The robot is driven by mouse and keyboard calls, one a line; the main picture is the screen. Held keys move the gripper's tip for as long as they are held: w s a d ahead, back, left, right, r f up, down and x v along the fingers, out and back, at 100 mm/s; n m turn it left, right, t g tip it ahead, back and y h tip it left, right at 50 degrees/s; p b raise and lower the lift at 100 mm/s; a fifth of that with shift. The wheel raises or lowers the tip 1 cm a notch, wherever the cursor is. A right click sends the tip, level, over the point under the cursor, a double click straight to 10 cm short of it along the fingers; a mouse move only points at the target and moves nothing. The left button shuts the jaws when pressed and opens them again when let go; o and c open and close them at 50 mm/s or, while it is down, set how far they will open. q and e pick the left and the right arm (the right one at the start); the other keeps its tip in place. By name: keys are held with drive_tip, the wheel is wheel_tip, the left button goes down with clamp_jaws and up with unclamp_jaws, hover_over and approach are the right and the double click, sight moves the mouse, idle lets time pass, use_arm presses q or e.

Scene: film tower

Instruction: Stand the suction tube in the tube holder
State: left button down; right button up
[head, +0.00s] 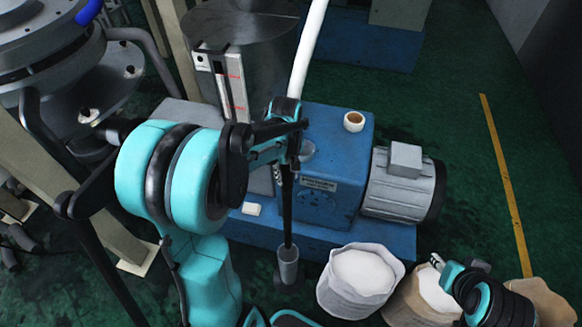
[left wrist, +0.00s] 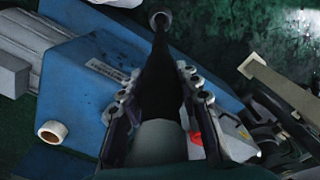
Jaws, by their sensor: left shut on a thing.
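The suction tube (head: 309,45) is a long rod, white above and black below, slightly tilted. My left gripper (head: 289,130) is shut on it around its middle. The tube also shows in the left wrist view (left wrist: 160,85), running away between the fingers of my left gripper (left wrist: 158,108). The tube holder (head: 289,268) is a small grey upright cup on the floor in front of the blue machine. Its round mouth shows in the left wrist view (left wrist: 160,18). The tube's black lower end meets the holder's mouth; whether it is inside, I cannot tell. My right gripper (head: 437,262) is small and partly hidden at lower right.
The blue machine (head: 338,150) with a grey motor (head: 402,185) stands right behind the holder. A small roll (head: 354,121) sits on top of it. An open sack (head: 360,280) stands close right of the holder. Green floor (head: 460,130) is free at right.

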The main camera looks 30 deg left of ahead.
sight(287, 224)
use_arm(q)
drive_tip(key=shift+s+f+b, duration=0.35)
drive_tip(key=shift+f+b, duration=0.05)
drive_tip(key=shift+f, duration=0.4)
wheel_tip(287, 224, down, 2)
drive_tip(key=shift+w+f+b, duration=0.1)
drive_tip(key=shift+w+b, duration=0.05)
drive_tip(key=shift+b, duration=0.85)
drive_tip(key=shift+f+b, duration=0.7)
drive_tip(key=shift+f, duration=0.2)
wheel_tip(287, 224, down, 27)
drive_tip(key=b, duration=2.2)
drive_tip(key=shift+r, duration=0.1)
drive_tip(key=c, duration=1)
unclamp_jaws()
